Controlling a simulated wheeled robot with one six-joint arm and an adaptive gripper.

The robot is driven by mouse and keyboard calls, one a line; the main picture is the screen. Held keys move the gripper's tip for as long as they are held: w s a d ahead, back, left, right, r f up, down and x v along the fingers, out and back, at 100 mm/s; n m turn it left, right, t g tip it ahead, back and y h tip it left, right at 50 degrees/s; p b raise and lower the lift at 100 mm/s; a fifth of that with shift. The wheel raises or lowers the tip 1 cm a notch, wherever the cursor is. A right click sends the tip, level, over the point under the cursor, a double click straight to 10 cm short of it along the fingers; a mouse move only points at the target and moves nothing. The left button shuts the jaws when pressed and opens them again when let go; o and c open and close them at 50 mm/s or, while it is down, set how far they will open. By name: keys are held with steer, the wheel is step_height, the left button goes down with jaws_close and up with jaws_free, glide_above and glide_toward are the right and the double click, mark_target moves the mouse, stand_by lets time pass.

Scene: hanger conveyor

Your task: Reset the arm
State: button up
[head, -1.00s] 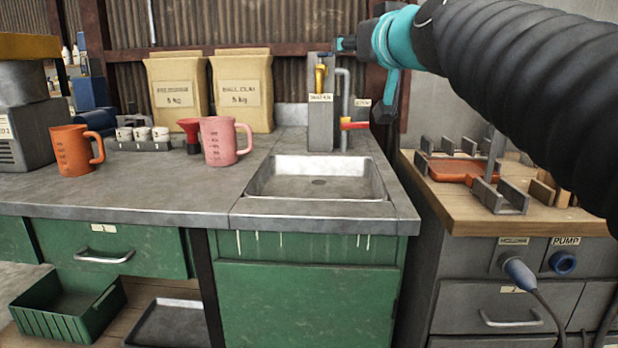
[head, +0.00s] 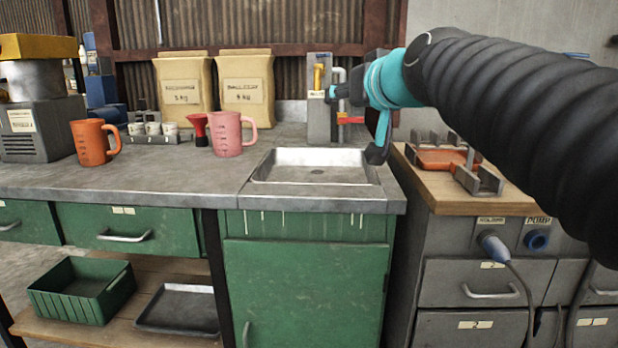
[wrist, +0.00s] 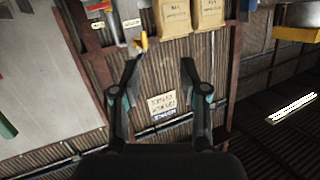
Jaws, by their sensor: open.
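My arm reaches in from the right of the head view, covered by a black ribbed sleeve with a teal joint near its end. My gripper (wrist: 166,78) shows in the wrist view with its two dark fingers spread apart and nothing between them. In the head view the wrist end hangs in the air above the right side of the sink (head: 317,182), in front of the tap panel (head: 319,100). The wrist view faces the corrugated wall, with a sign (wrist: 163,105) seen between the fingers.
An orange jug (head: 91,143) and a pink jug (head: 227,134) stand on the grey counter (head: 120,180). Two paper sacks (head: 247,93) stand behind them. A wooden-topped cabinet (head: 465,195) with an orange tray (head: 440,159) is at right. A green bin (head: 82,290) sits on the low shelf.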

steer(key=s+d+f+m+g+h, duration=0.1)
steer(key=s+d+f+g, duration=0.1)
steer(key=s+f, duration=0.5)
steer(key=s+d+f+g+h, duration=0.1)
steer(key=s+f+g, duration=0.15)
steer(key=f, duration=0.85)
steer(key=s+d+f+m+g+h, duration=0.1)
steer(key=s+d+f+g, duration=0.3)
steer(key=f, duration=0.6)
steer(key=s+d+f+h, duration=0.1)
steer(key=s+d+f, duration=0.1)
steer(key=s+f, duration=0.7)
steer(key=s, duration=0.2)
steer(key=shift+s+d+h, duration=0.15)
steer(key=shift+s+h, duration=0.2)
steer(key=shift+h, duration=0.05)
steer(key=shift+g, duration=0.25)
